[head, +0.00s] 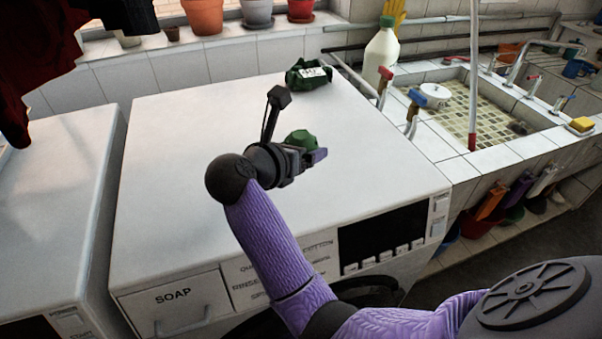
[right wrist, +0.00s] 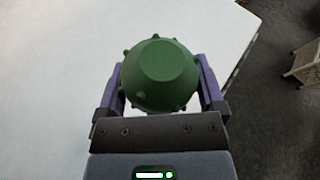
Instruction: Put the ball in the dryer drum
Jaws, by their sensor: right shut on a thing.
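The ball is green and knobbly; it shows in the head view (head: 301,139) and large in the right wrist view (right wrist: 160,76). My right gripper (head: 312,157) is shut on it, with one purple finger on each side in the right wrist view (right wrist: 160,82). The ball is over the white top of the washing machine (head: 190,140); whether it touches that top I cannot tell. The machine's front has a soap drawer, a dark display and buttons. Its round door is mostly hidden behind my arm. No drum opening shows clearly. My left gripper is not in view.
A green packet (head: 308,74) lies at the back of the machine top. A second white machine (head: 55,200) stands at the left. A tiled sink (head: 480,115) with taps and a white bottle (head: 381,50) is at the right. Dark floor is clear at lower right.

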